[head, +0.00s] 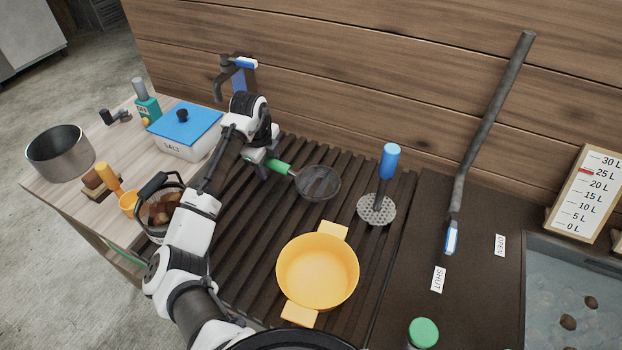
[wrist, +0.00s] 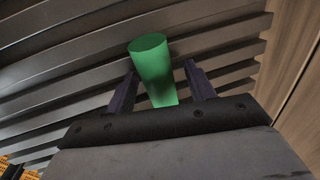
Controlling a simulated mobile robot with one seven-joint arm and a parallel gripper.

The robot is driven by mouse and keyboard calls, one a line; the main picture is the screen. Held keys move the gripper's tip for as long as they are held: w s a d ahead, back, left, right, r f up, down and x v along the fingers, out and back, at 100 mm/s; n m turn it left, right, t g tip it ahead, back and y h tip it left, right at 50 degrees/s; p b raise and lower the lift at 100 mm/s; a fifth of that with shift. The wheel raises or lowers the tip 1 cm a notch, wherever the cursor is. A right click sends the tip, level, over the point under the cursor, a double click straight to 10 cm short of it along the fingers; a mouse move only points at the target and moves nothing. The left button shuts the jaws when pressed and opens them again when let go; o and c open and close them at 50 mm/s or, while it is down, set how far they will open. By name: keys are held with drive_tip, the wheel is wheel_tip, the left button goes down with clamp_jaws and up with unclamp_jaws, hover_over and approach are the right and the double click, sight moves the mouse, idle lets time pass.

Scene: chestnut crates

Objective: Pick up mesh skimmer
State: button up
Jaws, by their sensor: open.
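The mesh skimmer (head: 317,184) has a round dark mesh head and a green handle. It lies on the slatted rack, with its head to the right and its handle pointing left toward my gripper (head: 264,166). In the wrist view the green handle (wrist: 152,68) stands between the two dark fingers of my gripper (wrist: 158,78). The mesh head is out of the wrist view.
A yellow pot (head: 317,272) and a blue-handled perforated tool (head: 376,209) are on the slatted rack (head: 232,262). Left are a blue-lidded salt box (head: 185,147), a basket of chestnuts (head: 148,225) and a metal pot (head: 60,158). The wooden wall rises behind.

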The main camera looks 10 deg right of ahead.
clamp_jaws()
idle(0.3)
drive_tip(key=shift+r, duration=0.1)
